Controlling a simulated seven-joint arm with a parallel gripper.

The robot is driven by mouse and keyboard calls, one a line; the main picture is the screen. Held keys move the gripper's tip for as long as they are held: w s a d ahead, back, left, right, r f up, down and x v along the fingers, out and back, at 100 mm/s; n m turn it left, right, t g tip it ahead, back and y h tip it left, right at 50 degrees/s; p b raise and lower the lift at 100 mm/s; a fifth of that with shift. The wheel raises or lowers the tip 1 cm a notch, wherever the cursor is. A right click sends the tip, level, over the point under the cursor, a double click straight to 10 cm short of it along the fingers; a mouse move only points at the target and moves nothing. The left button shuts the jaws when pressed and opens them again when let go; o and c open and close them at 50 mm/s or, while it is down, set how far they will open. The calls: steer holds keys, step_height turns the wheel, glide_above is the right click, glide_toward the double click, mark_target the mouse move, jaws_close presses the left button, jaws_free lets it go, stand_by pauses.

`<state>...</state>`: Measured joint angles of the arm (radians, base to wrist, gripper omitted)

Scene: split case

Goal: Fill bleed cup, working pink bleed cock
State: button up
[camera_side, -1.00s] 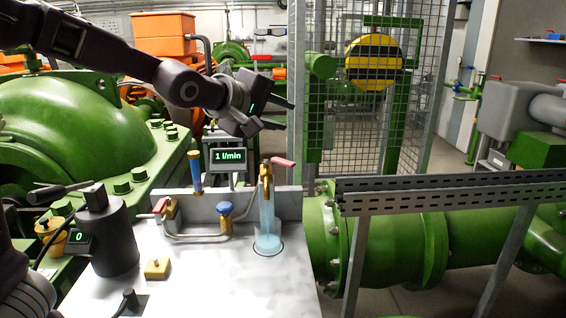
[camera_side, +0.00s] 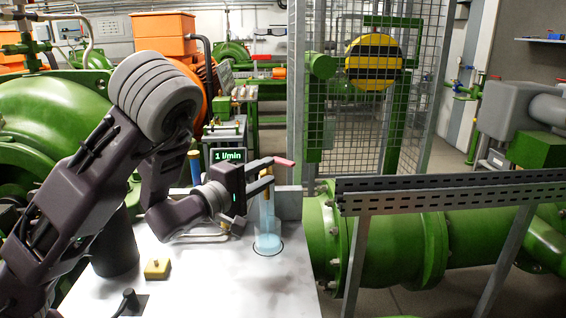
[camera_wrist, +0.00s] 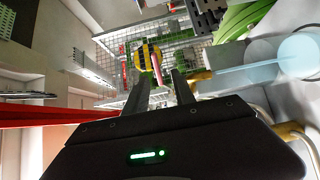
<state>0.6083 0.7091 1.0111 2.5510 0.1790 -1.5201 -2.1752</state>
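The pink bleed cock lever (camera_side: 284,161) shows just past my upper fingertip in the side view. In the wrist view the pink lever (camera_wrist: 157,65) appears between the fingertips, closer to the left one; I cannot tell if they touch. My gripper (camera_side: 268,174) is open, its fingers pointing right at the brass cock, which they partly hide. It also shows in the wrist view (camera_wrist: 164,80). The clear bleed cup (camera_side: 267,235) stands upright below the cock, with pale blue liquid in it. In the wrist view the cup (camera_wrist: 300,52) is at upper right, with a blue stream running to it.
A display (camera_side: 229,155) reads 1 l/min behind my gripper. A slotted grey rail (camera_side: 450,190) stands to the right. My arm hides the left-hand bench fittings.

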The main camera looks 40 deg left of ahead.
mark_target(280, 163)
steer(key=shift+w+a, duration=0.2)
steer(key=shift+w, duration=0.45)
steer(key=shift+w+r, duration=0.15)
steer(key=shift+w, duration=0.15)
steer(key=w, duration=0.5)
jaws_close()
steer(key=shift+r, duration=0.1)
stand_by(0.5)
